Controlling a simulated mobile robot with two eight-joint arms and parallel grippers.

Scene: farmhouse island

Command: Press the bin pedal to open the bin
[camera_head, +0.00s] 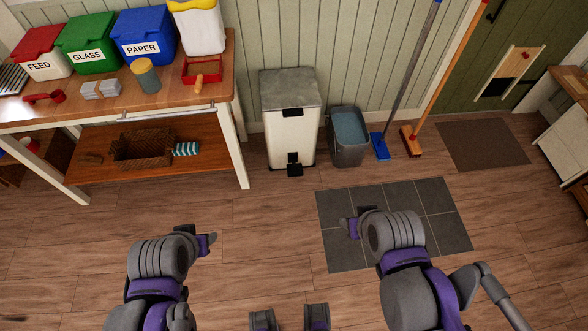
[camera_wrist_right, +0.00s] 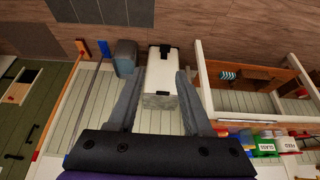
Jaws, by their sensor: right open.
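The bin (camera_head: 290,135) is white with a grey lid (camera_head: 290,88) and stands upright against the green panelled wall. Its lid is down. The black pedal (camera_head: 294,169) sticks out at the bottom of its front, near the floor. In the right wrist view, which is upside down, the bin (camera_wrist_right: 159,75) shows between my fingers, some way off. My right gripper (camera_wrist_right: 158,73) is open and empty. In the head view my right gripper (camera_head: 347,228) is in front and to the right of the bin, apart from it. My left gripper (camera_head: 208,243) is in front and to the left; its fingers are unclear.
A grey bucket (camera_head: 348,137) stands right of the bin, then a blue mop (camera_head: 380,146) and a broom (camera_head: 410,139). A wooden workbench (camera_head: 233,100) with sorting boxes stands left. Dark floor tiles (camera_head: 440,205) lie right of centre. The floor before the bin is clear.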

